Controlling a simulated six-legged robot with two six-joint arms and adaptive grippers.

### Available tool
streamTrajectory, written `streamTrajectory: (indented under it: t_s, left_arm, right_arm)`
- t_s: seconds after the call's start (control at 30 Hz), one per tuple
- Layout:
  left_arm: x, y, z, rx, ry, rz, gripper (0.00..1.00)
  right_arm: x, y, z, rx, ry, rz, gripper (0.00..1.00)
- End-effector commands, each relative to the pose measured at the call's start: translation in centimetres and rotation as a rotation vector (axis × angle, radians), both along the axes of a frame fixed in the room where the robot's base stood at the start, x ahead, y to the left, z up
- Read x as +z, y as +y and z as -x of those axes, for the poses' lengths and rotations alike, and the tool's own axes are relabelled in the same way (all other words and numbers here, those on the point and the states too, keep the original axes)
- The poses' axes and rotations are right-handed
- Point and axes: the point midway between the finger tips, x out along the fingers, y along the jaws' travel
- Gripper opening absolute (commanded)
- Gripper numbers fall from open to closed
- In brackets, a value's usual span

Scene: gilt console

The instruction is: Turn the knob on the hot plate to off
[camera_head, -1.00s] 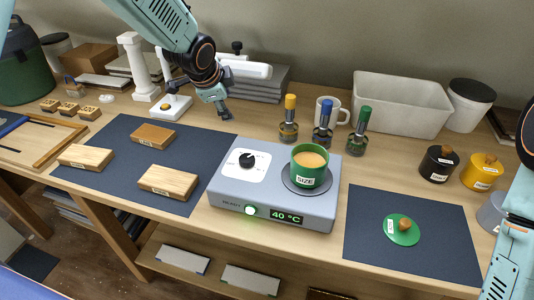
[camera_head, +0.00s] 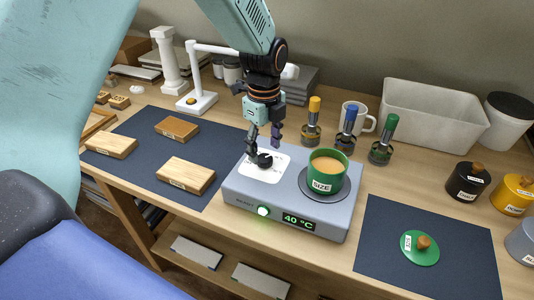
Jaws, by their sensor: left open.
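The grey hot plate (camera_head: 237,188) stands on the wooden console with a green lit button and a display reading 40 °C. Its black knob (camera_head: 264,160) sits on a white panel at the plate's left. A green pot labelled SIZE (camera_head: 327,174), filled with a tan liquid, stands on the round heating disc at the right. My left gripper (camera_head: 264,146) points down just above and around the knob, its fingers apart; I cannot tell whether they touch it. The knob's markings are partly hidden by the fingers. My right gripper is out of view.
Wooden blocks (camera_head: 186,175) lie on a dark mat (camera_head: 143,165) to the left. Bottles with yellow, blue and green tops (camera_head: 346,130) and a white mug (camera_head: 366,118) stand behind the plate. A green lid (camera_head: 419,248) lies on a dark mat (camera_head: 385,235) at right.

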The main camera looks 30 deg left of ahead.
Motion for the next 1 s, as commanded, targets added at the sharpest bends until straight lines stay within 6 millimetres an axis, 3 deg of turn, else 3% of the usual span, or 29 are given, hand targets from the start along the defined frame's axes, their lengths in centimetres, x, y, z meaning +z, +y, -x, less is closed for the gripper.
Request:
streamTrajectory:
  t_s: [0.2, 0.53, 1.0]
  left_arm:
    - [-2.2, -0.2, -0.2, -0.002, 0.0, -0.001, 0.59]
    - [-2.5, -0.4, -0.3, -0.003, -0.002, 0.0, 0.59]
    - [-2.5, -0.3, -0.3, -0.002, 0.0, 0.0, 0.19]
  right_arm:
    - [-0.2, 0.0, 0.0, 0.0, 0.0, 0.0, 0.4]
    - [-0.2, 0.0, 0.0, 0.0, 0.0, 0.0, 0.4]
    - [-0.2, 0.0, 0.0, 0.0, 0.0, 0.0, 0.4]
